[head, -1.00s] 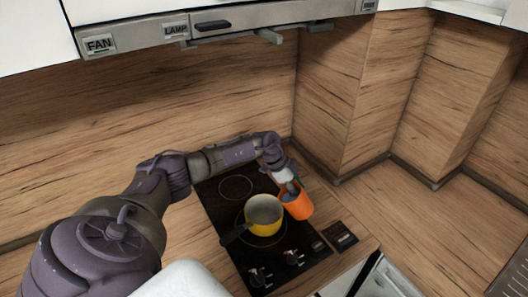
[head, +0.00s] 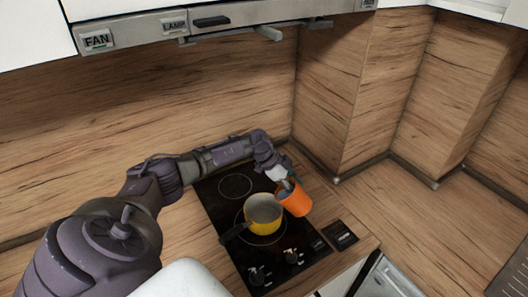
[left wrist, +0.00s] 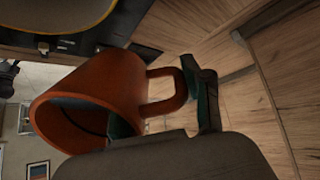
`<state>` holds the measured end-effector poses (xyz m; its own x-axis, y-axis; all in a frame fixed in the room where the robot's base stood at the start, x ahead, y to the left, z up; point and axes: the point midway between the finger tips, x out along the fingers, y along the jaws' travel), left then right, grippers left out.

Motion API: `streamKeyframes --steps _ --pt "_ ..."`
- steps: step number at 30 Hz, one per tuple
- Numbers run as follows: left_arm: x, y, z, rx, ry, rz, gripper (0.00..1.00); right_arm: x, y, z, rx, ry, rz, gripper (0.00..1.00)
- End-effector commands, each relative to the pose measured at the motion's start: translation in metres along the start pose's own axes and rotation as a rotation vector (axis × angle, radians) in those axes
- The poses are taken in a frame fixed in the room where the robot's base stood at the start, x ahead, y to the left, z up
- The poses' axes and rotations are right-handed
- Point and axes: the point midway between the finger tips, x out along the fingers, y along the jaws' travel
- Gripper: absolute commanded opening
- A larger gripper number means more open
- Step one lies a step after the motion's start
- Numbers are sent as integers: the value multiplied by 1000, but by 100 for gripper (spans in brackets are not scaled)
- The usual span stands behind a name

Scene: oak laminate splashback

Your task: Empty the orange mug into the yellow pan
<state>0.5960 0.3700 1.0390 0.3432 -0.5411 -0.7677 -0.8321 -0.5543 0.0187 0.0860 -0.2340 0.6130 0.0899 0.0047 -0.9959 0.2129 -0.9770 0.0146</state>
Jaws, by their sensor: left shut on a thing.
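The orange mug (head: 296,202) is held to the right of the yellow pan (head: 263,221), close to its rim. The mug is tilted, its opening leaning toward the pan. In the left wrist view the mug (left wrist: 100,92) shows its handle between the fingers of my left gripper (left wrist: 203,100), which is shut on it. My left gripper (head: 288,182) also shows in the head view. I cannot make out what is inside the mug. The yellow pan sits on the cooktop, its dark handle pointing left; its edge (left wrist: 98,25) shows in the left wrist view. My right gripper is not in view.
The black cooktop (head: 222,205) has knobs (head: 292,257) along its front. A range hood (head: 215,22) hangs above. Wooden walls close in behind and to the right. The wooden counter (head: 420,235) on the right is clear.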

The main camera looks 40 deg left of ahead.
Motion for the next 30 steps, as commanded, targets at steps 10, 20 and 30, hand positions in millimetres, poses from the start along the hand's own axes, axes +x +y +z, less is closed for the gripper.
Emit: streamKeyframes --steps 10,20,30 --pt "-3 -1 -1 1 51 -2 0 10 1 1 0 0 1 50" --pt "-6 -1 -2 1 95 -1 0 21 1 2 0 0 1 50" --pt "-8 -1 -4 1 136 -1 0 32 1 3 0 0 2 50"
